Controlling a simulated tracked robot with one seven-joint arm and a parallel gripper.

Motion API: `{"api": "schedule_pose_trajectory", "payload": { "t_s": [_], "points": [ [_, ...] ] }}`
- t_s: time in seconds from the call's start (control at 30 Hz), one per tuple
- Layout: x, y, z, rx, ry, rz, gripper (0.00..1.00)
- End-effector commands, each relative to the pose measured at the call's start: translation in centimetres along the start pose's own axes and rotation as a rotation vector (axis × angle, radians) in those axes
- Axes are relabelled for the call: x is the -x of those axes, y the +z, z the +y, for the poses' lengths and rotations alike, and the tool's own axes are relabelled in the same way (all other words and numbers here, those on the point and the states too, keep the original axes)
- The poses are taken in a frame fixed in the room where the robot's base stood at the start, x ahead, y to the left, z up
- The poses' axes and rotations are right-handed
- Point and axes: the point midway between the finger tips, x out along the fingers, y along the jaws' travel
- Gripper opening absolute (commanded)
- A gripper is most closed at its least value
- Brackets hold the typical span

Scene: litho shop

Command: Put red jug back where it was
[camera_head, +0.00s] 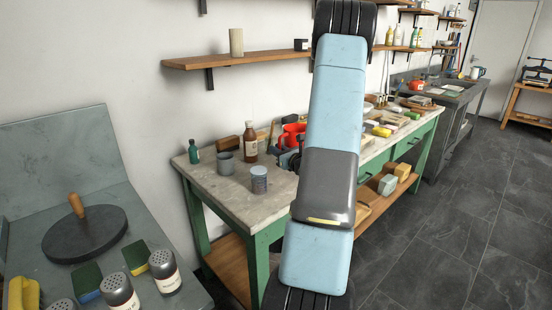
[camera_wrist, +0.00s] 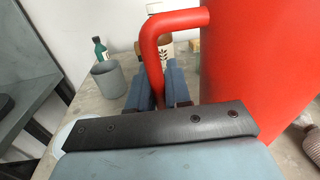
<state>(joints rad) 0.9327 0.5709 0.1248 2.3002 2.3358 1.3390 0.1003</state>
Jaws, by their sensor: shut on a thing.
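The red jug (camera_wrist: 250,60) fills the right of the wrist view, close to the camera, with its handle (camera_wrist: 152,50) to the left of its body. My gripper (camera_wrist: 160,88) is shut on the handle, with blue-grey fingers on either side of it. In the head view the red jug (camera_head: 291,136) shows only in part, above the back of the stone-topped bench, left of my arm. My arm hides the rest of it and most of my gripper. I cannot tell whether the jug's base touches the bench top.
On the bench (camera_head: 222,178) stand a grey cup (camera_head: 226,164), a lidded tin (camera_head: 259,180), a brown bottle (camera_head: 250,141) and a green bottle (camera_head: 193,151). Blocks and sponges crowd its right part. A wooden shelf (camera_head: 240,60) hangs above. Bare bench top shows at the front left.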

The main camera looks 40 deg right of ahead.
Motion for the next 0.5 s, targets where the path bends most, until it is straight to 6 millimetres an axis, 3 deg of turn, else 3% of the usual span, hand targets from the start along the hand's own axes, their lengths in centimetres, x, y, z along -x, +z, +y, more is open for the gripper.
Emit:
{"api": "schedule_pose_trajectory", "payload": {
  "t_s": [0.5],
  "points": [
    [0.0,-3.6,-0.4,0.001,-0.005,-0.001,0.0]
  ]
}}
